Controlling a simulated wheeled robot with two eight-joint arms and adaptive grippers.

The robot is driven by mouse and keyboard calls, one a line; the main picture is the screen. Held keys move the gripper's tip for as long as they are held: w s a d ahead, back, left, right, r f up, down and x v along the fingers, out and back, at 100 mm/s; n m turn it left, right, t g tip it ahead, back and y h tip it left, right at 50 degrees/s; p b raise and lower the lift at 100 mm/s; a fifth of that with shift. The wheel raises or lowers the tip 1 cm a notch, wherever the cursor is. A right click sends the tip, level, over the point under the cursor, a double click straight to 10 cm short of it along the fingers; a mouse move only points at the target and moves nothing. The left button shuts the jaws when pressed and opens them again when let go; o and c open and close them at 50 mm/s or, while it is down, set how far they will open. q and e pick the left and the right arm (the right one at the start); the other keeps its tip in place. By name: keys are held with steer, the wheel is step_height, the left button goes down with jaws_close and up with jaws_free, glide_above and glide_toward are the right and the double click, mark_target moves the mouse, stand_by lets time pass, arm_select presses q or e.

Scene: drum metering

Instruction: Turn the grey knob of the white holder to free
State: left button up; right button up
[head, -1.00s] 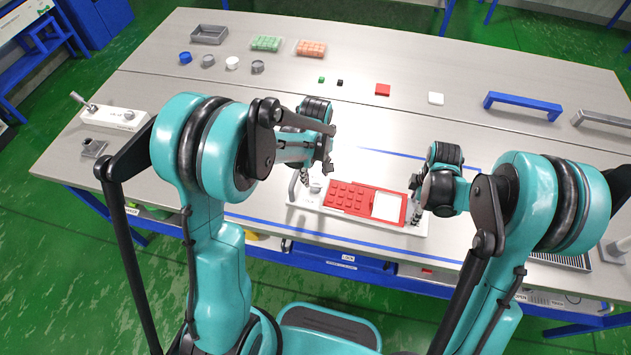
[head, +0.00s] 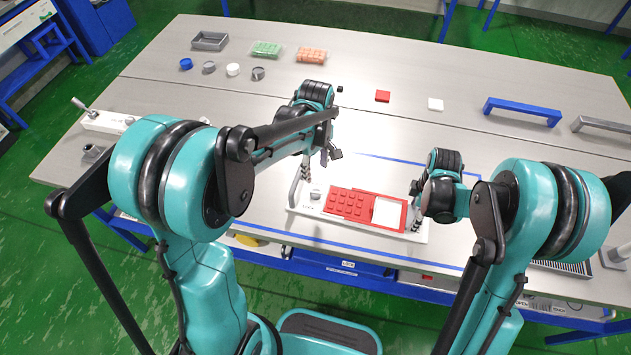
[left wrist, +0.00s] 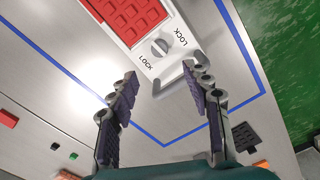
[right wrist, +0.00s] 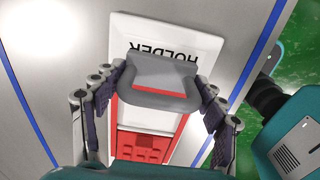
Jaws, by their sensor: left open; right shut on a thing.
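The white holder (head: 305,211) lies on the table and carries a red studded plate (head: 350,204). Its grey knob (head: 316,193) is at the left end; in the left wrist view the slotted knob (left wrist: 160,47) sits between two "LOCK" labels. My left gripper (head: 319,168) is open and empty above and behind the knob, apart from it. My right gripper (right wrist: 160,84) is shut on the grey handle (right wrist: 158,99) at the holder's right end, beside the "HOLDER" label. In the head view my right gripper (head: 415,212) partly hides that end.
A white square (head: 388,211) lies on the red plate's right part. A blue line (head: 385,158) marks the table around the holder. Toward the back are a red block (head: 382,96), a white block (head: 436,104), a blue handle (head: 522,110) and several small caps. The table's middle is clear.

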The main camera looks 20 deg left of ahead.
mark_target(315, 193)
arm_select(q)
step_height(315, 193, down, 12)
steer(key=n, duration=0.9)
jaws_close()
